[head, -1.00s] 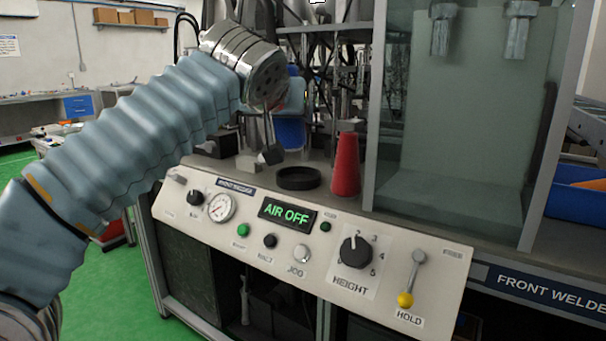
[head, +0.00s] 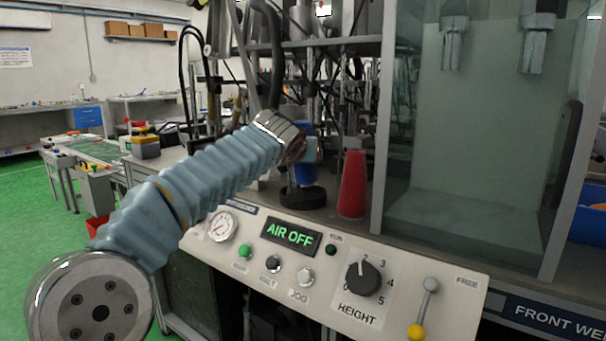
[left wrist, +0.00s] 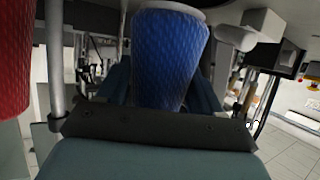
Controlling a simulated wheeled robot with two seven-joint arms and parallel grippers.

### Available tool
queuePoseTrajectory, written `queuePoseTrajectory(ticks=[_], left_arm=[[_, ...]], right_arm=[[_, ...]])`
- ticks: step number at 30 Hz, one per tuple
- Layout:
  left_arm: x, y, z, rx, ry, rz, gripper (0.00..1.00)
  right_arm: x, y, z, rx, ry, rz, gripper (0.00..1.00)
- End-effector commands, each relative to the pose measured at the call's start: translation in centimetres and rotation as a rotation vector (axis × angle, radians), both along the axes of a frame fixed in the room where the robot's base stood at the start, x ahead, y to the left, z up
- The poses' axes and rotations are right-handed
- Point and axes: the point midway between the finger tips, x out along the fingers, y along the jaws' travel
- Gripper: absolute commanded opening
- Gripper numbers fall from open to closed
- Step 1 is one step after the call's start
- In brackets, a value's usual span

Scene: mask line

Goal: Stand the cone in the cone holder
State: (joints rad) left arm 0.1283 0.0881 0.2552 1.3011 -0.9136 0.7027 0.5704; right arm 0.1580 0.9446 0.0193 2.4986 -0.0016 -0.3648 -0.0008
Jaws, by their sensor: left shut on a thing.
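The blue cone (head: 305,174) stands roughly upright at the black ring-shaped holder (head: 303,197) on the machine's ledge. Its lower end is at the ring's opening; I cannot tell whether it is fully seated. My left gripper (head: 309,149) is shut on the blue cone, and its wrist hides part of the cone. In the left wrist view the blue cone (left wrist: 168,58) fills the upper middle; the holder cannot be made out there. My right gripper is not in view.
A red cone (head: 352,186) stands just right of the holder and shows at the left wrist view's left edge (left wrist: 12,60). The control panel (head: 330,262) slopes in front. A glass-walled enclosure (head: 475,150) stands at the right. Rods and hoses crowd behind.

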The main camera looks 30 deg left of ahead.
Motion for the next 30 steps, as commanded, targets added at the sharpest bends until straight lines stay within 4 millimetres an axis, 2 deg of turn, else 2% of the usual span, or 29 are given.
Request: queuePoseTrajectory(ticks=[2,6,18,19,24,30], left_arm=[[1.0,0.5,-1.5,-0.001,0.006,0.001,0.26],[0.9,0.4,-3.8,0.0,0.002,0.0,0.26],[0.9,0.4,-4.4,0.001,0.001,0.0,0.26],[0.9,0.4,-4.4,0.0,0.002,0.0,0.69],[0.9,0.4,-4.4,0.0,0.002,0.0,0.92],[0.9,0.4,-4.4,0.0,0.002,0.0,0.92]], right_arm=[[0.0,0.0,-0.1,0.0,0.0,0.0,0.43],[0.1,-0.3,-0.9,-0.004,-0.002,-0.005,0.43],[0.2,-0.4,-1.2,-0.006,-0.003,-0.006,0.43],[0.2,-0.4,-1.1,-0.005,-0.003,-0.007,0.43],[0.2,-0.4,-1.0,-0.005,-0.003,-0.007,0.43],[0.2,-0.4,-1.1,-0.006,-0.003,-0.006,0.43]])
